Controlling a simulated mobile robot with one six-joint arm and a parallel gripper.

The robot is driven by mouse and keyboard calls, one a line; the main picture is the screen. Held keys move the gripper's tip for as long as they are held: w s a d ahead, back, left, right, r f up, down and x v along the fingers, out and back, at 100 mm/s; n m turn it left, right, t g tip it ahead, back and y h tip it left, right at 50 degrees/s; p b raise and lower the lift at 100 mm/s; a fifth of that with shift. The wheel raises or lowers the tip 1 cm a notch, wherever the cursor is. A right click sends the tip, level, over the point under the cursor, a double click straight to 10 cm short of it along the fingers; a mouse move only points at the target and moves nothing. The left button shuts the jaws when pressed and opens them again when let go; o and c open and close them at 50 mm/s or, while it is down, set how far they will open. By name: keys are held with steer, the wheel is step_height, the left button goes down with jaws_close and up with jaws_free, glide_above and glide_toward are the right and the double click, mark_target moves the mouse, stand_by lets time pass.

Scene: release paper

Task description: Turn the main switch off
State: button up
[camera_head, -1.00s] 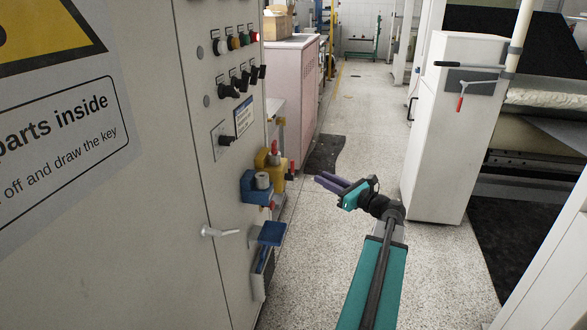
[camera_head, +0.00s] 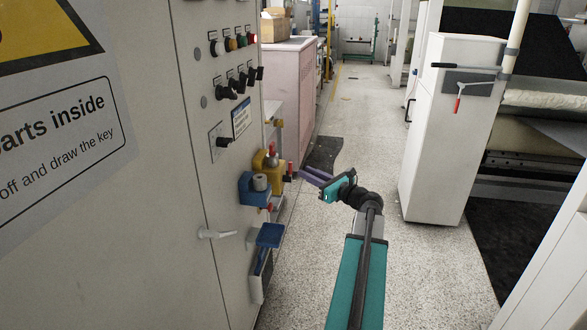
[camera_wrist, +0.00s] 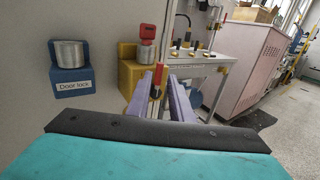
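No label reading "main switch" is legible. A yellow box unit (camera_head: 266,168) with a grey and red cylinder on top is mounted on the cabinet side; it also shows in the wrist view (camera_wrist: 128,72). A small red-tipped handle (camera_wrist: 157,74) stands at its right side and also shows in the head view (camera_head: 290,168). My gripper (camera_head: 308,176) has purple fingers, apart and empty, pointing at the yellow unit. In the wrist view, the handle appears between the fingertips (camera_wrist: 160,92); contact cannot be told. A black rotary knob (camera_head: 223,142) sits on a plate higher on the cabinet.
A blue box labelled "Door lock" (camera_wrist: 72,84) is left of the yellow unit. Below it are a grey door handle (camera_head: 217,233) and a blue-topped holder (camera_head: 270,235). Knobs and buttons are above.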

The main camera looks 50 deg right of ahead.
steer(key=w, duration=0.7)
steer(key=shift+d, duration=0.1)
